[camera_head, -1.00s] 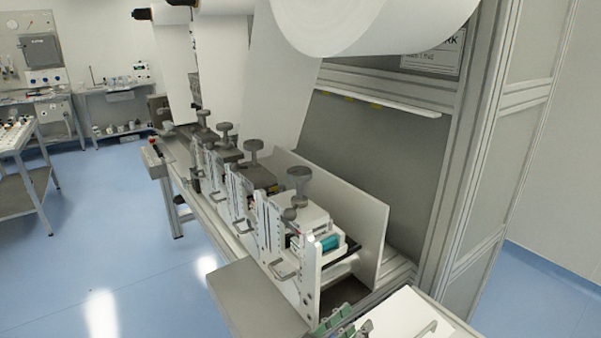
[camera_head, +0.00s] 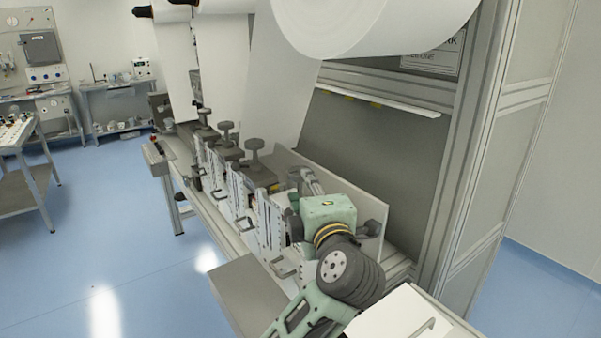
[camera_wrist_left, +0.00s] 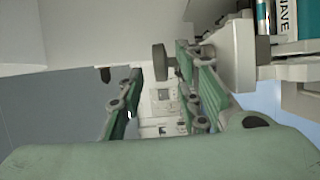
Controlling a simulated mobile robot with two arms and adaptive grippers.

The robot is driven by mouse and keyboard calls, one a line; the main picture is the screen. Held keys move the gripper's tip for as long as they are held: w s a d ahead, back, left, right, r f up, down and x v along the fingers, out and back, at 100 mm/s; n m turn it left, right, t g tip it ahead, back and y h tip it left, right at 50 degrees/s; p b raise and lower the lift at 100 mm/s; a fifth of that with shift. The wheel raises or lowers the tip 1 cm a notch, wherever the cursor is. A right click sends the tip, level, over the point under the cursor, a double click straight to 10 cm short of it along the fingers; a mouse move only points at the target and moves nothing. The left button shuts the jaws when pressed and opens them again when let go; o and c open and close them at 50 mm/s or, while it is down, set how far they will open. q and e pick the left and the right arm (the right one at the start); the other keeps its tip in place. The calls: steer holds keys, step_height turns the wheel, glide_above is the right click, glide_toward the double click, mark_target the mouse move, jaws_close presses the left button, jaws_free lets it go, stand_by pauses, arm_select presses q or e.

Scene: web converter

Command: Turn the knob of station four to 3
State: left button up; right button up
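The stations stand in a row, with grey mushroom-shaped knobs on top: one at the far end (camera_head: 203,114), another (camera_head: 226,128), and a third (camera_head: 254,149) in front of it. My left gripper (camera_head: 307,182) is over the nearest station, and its green body hides most of that station and its knob. In the left wrist view my left gripper (camera_wrist_left: 162,92) is open, its green fingers apart. A grey knob (camera_wrist_left: 160,62) shows sideways between them, nearer the right finger, which covers part of its stem. I cannot tell whether they touch. My right gripper is not in view.
A white side panel (camera_head: 372,212) runs behind the nearest stations. A large white paper roll (camera_head: 370,20) hangs above. A grey ledge (camera_head: 250,300) lies in front, and a white panel with a handle (camera_head: 400,318) at lower right.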

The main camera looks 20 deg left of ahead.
mark_target(300, 184)
arm_select(q)
steer(key=p+x, duration=0.1)
steer(key=x, duration=0.4)
steer(key=shift+w+a+r+p, duration=0.1)
steer(key=shift+w+a+p, duration=0.1)
steer(key=shift+a+p, duration=0.2)
steer(key=shift+w+a, duration=0.2)
steer(key=shift+w, duration=0.35)
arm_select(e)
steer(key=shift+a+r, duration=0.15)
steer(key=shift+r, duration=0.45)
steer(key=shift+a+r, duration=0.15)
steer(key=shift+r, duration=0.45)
arm_select(q)
steer(key=shift+c, duration=0.5)
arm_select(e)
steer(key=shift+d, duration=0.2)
arm_select(q)
jaws_close()
